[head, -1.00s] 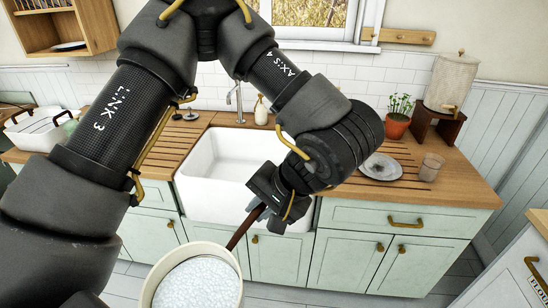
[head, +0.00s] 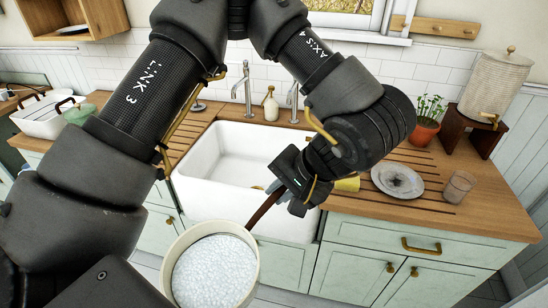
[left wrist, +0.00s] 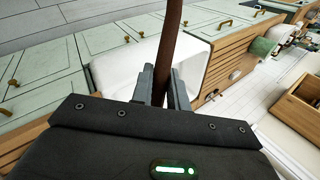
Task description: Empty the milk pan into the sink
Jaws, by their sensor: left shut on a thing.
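The milk pan (head: 254,262) is cream-coloured with a brown handle and is full of white, bubbly contents (head: 212,272). It is upright, in front of the sink's front edge in the head view. My left gripper (head: 278,190) is shut on the pan's handle. The handle (left wrist: 175,40) also shows between the two fingers in the left wrist view, where the pan's bowl is out of frame. The white sink (head: 215,200) is set in the wooden counter behind the pan; my arm hides part of it. My right gripper is not in view.
Two taps and a soap bottle (head: 270,104) stand behind the sink. On the right of the counter are a grey plate (head: 398,182), a glass (head: 458,187), a potted plant (head: 425,130) and a dispenser (head: 495,88). A white dish rack (head: 40,118) stands at left.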

